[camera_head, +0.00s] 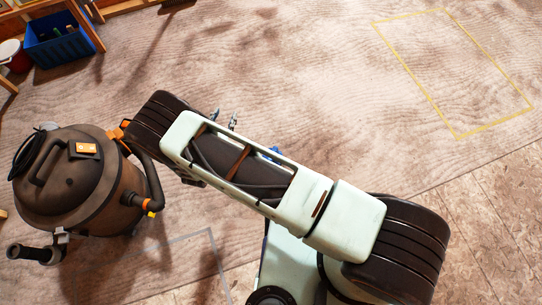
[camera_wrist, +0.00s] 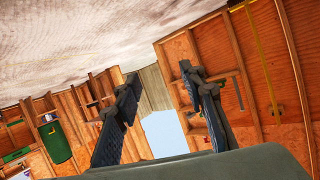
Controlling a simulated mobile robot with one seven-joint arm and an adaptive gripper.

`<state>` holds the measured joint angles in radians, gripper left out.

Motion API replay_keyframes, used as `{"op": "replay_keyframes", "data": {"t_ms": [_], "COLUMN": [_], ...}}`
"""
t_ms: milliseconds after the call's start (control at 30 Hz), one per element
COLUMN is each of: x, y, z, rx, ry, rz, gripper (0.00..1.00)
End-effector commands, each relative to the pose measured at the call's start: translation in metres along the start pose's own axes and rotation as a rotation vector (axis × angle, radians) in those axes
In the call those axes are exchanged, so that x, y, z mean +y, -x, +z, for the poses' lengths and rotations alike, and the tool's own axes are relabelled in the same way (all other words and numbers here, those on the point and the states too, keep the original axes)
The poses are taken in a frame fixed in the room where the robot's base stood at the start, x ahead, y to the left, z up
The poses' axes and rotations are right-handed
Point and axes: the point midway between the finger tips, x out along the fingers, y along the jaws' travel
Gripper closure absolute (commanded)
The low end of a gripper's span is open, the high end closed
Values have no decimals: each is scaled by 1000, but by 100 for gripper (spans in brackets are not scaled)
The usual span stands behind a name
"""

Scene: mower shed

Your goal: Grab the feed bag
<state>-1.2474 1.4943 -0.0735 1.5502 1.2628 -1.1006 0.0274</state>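I cannot make out a feed bag in either view. My gripper (camera_wrist: 158,76) is open in the wrist view, its two dark fingers well apart with nothing between them. In the head view my arm crosses the middle and hides part of the floor. Only the small fingertips of my gripper (camera_head: 225,118) show beyond the arm, over the bare floor.
A brown-black shop vacuum (camera_head: 75,185) stands left, close to my arm. A blue crate (camera_head: 62,48) and a red-white bucket (camera_head: 14,58) sit at upper left by wooden framing. A yellow floor outline (camera_head: 415,85) lies at upper right, empty. The floor around it is clear.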

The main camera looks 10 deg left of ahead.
Motion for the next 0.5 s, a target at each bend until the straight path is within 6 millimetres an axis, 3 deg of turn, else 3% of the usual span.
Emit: {"op": "replay_keyframes", "data": {"t_ms": [33,100,200,333,500], "x": [21,50,90,130,155], "y": [8,22,40,57,63], "z": [52,98,148,188,206], "rx": [-14,-22,-24,-18,-10], "ry": [6,3,4,8,11], "rz": [29,74,133,192,226], "gripper": [62,62,62,62,62]}}
